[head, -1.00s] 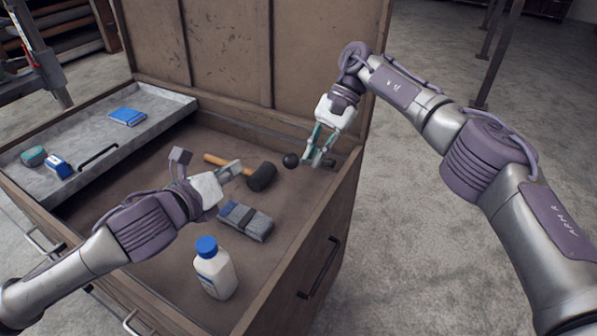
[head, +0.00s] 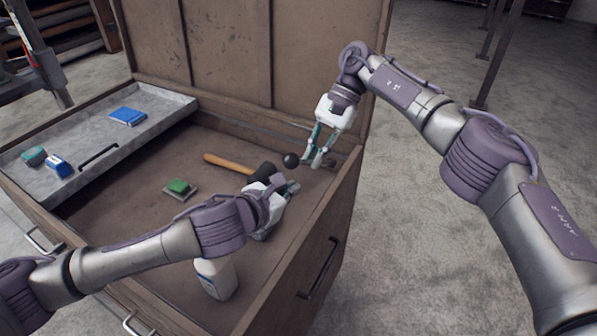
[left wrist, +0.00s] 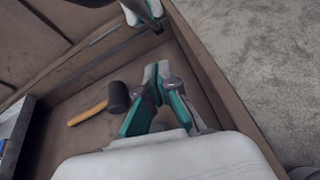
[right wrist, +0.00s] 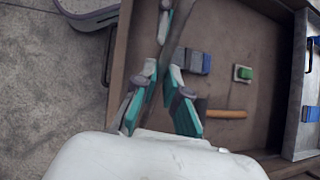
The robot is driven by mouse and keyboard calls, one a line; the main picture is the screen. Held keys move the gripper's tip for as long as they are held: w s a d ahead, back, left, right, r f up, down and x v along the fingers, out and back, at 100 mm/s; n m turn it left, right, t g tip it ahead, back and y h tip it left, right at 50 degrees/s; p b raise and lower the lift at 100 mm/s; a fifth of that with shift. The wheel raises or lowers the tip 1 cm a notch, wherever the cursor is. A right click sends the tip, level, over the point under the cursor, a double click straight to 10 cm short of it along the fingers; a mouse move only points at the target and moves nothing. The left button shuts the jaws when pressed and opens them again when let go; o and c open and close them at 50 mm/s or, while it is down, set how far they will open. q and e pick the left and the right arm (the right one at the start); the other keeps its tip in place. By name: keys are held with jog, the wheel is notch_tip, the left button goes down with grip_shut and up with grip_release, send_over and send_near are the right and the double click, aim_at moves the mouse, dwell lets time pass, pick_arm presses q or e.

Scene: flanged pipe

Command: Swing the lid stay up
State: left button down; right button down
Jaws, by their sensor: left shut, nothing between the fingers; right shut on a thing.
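The lid stay shows in the head view as a black ball knob (head: 290,160) at the chest's back right corner; most of its bar is hidden. A dark bar (right wrist: 178,45) runs up from the fingertips in the right wrist view. My right gripper (head: 314,163) is shut on the stay beside the knob, low inside the chest. My left gripper (head: 293,187) is shut and empty, just in front of the knob and right gripper, near the right wall. It also shows in the left wrist view (left wrist: 157,72). The raised lid (head: 225,50) stands behind.
A mallet (head: 230,164) lies left of my left gripper. A green-topped block (head: 180,187) and a white bottle (head: 215,278), partly under my left arm, are on the chest floor. A grey tray (head: 165,108) at the left holds a blue book (head: 127,116) and small items.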

aim_at(303, 162)
pick_arm(q)
jog(key=r, duration=0.1)
jog(key=w+d+r, duration=0.1)
jog(key=d+r, duration=0.1)
jog(key=shift+w, duration=0.35)
jog(key=shift+r, duration=0.1)
jog(key=shift+w+d+r, duration=0.2)
jog(key=shift+w+r, duration=0.05)
jog(key=shift+r, duration=0.2)
jog(key=shift+w+d+r, duration=0.2)
jog(key=shift+r, duration=0.25)
pick_arm(e)
jog(key=shift+a, duration=0.15)
pick_arm(q)
jog(key=shift+r, duration=0.2)
pick_arm(e)
jog(key=shift+s+f, duration=0.1)
jog(key=shift+s, duration=0.05)
pick_arm(q)
jog(key=shift+d, duration=0.1)
pick_arm(e)
jog(key=c, duration=1.5)
grip_release()
jog(key=shift+a, duration=0.1)
pick_arm(q)
jog(key=shift+f, duration=0.1)
